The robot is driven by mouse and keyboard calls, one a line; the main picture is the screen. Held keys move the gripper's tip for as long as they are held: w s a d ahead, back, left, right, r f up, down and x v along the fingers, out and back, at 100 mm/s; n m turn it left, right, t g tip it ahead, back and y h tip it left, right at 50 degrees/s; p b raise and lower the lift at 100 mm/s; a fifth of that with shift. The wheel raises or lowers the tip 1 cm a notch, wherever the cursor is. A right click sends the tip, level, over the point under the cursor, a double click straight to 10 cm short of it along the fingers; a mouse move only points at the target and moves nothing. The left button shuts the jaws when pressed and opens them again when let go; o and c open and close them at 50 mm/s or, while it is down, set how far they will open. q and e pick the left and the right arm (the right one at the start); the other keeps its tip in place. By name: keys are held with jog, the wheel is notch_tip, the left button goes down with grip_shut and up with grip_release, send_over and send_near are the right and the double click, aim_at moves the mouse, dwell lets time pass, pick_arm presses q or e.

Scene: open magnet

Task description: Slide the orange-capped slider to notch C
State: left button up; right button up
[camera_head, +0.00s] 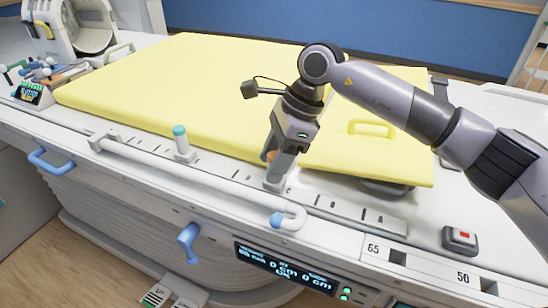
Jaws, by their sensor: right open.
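The orange-capped slider (271,156) is mostly hidden by my right gripper; only a bit of its orange cap shows. It stands on the pale notched rail (340,207) along the front edge of the yellow mattress. My right gripper (274,172) points down over the slider with its jaws open, one finger on the near side of the cap. I cannot tell whether the fingers touch it. Notch letters on the rail are small; one near the right end looks like an A. My left gripper is not in view.
A teal-capped slider (181,140) stands on the same rail to the left. A white handrail (200,180) runs in front of the rail. The yellow mattress (190,85) lies behind. A small box with a red button (460,238) sits at the right.

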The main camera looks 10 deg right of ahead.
aim_at(286, 178)
jog(key=shift+d+r, duration=0.1)
jog(key=shift+r, duration=0.1)
jog(key=v, duration=0.6)
jog(key=shift+r+b, duration=0.3)
jog(key=shift+r, duration=0.05)
jog(key=shift+d, duration=0.15)
